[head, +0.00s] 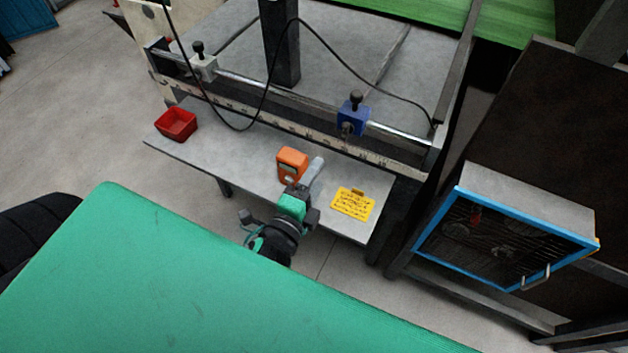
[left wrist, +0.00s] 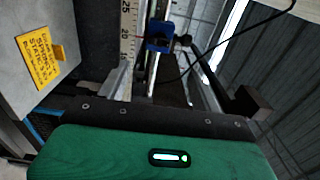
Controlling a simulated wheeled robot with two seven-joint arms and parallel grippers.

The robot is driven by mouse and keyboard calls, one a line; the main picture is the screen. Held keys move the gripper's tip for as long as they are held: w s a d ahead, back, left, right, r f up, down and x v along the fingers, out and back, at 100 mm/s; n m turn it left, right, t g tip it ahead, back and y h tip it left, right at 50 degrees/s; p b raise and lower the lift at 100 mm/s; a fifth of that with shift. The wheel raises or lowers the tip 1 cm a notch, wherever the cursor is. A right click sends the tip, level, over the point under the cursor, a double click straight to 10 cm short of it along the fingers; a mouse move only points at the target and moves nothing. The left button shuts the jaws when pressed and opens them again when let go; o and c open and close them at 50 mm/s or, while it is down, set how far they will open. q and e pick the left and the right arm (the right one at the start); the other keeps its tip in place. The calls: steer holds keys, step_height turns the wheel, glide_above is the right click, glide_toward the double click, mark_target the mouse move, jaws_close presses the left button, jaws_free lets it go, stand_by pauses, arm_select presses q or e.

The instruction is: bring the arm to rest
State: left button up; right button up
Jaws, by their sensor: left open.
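My left arm reaches over the front edge of the grey bench (head: 232,150) in the head view. My left gripper (head: 305,178) is open above the bench, between an orange device (head: 292,160) and a yellow card (head: 353,203). The gripper partly covers the orange device, and I cannot tell whether they touch. I see nothing held in the jaws. In the left wrist view the yellow card (left wrist: 40,55) lies at the left, beyond the gripper's green body. My right gripper is in neither view.
A red bin (head: 177,124) sits at the bench's left end. A rail with a scale runs behind, carrying a blue stop block (head: 352,117), also in the left wrist view (left wrist: 158,36). A black cable hangs across it. A blue-framed cabinet (head: 508,240) stands at the right.

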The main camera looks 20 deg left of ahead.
arm_select(q)
steer(key=shift+a, duration=0.1)
stand_by(0.4)
steer(key=s+a+f+n+g+y, duration=0.2)
steer(key=s+a+f+n+g, duration=0.2)
steer(key=a+f+n+g, duration=0.45)
steer(key=s+d+f+n+g+h, duration=0.25)
steer(key=s+n+g, duration=0.45)
steer(key=s, duration=0.4)
steer(key=s+a+f+x, duration=0.1)
steer(key=s+x, duration=0.2)
steer(key=x, duration=1.1)
steer(key=s+a+f+x, duration=0.1)
steer(key=s+a+x, duration=0.15)
steer(key=x, duration=1.25)
steer(key=s+a+f+g+y, duration=0.1)
steer(key=s+a+f, duration=0.1)
steer(key=s+f, duration=1.8)
steer(key=shift+f, duration=0.5)
